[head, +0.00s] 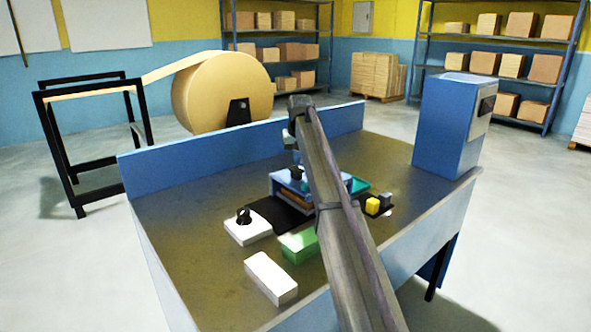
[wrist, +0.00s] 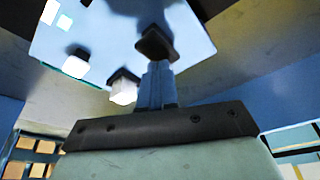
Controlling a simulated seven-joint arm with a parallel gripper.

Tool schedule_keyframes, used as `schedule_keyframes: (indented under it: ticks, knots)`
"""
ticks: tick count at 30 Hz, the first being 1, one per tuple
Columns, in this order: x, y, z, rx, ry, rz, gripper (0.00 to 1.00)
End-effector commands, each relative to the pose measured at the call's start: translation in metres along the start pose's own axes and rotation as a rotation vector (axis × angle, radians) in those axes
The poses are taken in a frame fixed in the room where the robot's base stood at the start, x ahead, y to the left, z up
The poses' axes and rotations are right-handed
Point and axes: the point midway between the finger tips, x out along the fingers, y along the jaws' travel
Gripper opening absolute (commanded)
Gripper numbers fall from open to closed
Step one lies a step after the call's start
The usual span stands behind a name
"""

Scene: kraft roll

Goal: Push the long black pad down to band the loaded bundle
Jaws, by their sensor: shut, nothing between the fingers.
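A low blue machine (head: 283,183) stands mid-bench with a brown bundle (head: 293,198) showing under its top.
A white block with a black knob (head: 247,230), a green block (head: 299,245) and a white block (head: 270,277) lie in front. Yellow and grey pieces (head: 378,203) sit right. A tall blue box (head: 447,125) and a back wall (head: 200,155) edge the bench.

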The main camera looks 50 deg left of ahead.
Motion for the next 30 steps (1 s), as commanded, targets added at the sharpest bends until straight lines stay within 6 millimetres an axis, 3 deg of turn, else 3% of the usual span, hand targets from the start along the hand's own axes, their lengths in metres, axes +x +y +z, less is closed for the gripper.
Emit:
schedule_keyframes:
  ticks: [30]
  knots:
    - [0.019,0.000,0.006,0.000,-0.001,0.000,0.00]
